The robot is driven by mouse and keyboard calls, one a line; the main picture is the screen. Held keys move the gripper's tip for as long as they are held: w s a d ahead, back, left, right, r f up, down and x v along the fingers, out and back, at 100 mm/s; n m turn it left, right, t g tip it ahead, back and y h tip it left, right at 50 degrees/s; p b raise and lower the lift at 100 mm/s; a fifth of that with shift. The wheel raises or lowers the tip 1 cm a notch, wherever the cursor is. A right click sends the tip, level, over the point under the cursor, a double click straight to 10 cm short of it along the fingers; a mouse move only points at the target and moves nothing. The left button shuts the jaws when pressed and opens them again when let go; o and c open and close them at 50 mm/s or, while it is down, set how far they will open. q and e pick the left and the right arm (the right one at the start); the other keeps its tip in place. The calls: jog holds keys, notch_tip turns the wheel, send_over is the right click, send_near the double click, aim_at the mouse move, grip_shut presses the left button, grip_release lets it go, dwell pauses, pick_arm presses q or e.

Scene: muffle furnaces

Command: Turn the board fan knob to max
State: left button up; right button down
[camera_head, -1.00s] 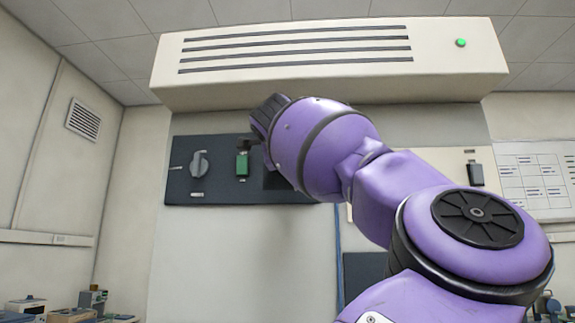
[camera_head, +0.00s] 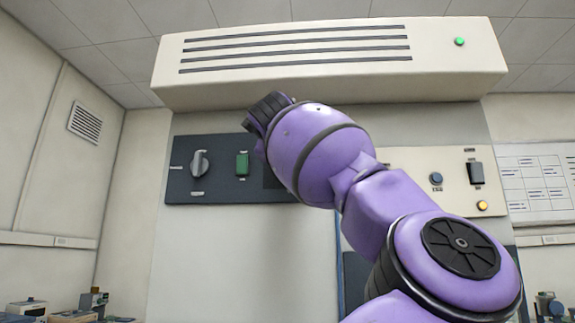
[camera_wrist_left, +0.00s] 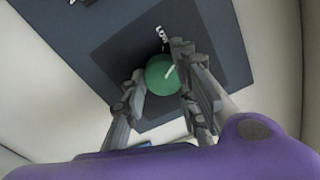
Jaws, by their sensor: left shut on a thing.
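A label reading "Low" stands beside the knob, near one fingertip. My left gripper (camera_wrist_left: 159,62) has one finger on each side of the knob and is shut on it. The pointer slants towards the upper right in that view. In the head view, a purple arm and its wrist hide the knob and the fingers. My right gripper is not in view.
A grey rotary knob (camera_head: 199,163) and a green rocker switch (camera_head: 242,164) sit on the board left of the arm. A cream panel (camera_head: 455,170) with a switch, a button and a yellow light lies to the right. A vented hood (camera_head: 330,75) juts out above.

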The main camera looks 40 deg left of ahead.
pick_arm(q)
jog(key=shift+s+a+r+m, duration=0.1)
jog(key=shift+a+m, duration=0.05)
jog(key=shift+m, duration=4.3)
jog(key=shift+s+a+m, duration=0.1)
jog(key=shift+m, duration=4.35)
jog(key=shift+r, duration=0.1)
jog(key=o, duration=0.9)
jog(key=shift+o, duration=0.6)
jog(key=shift+a, duration=0.1)
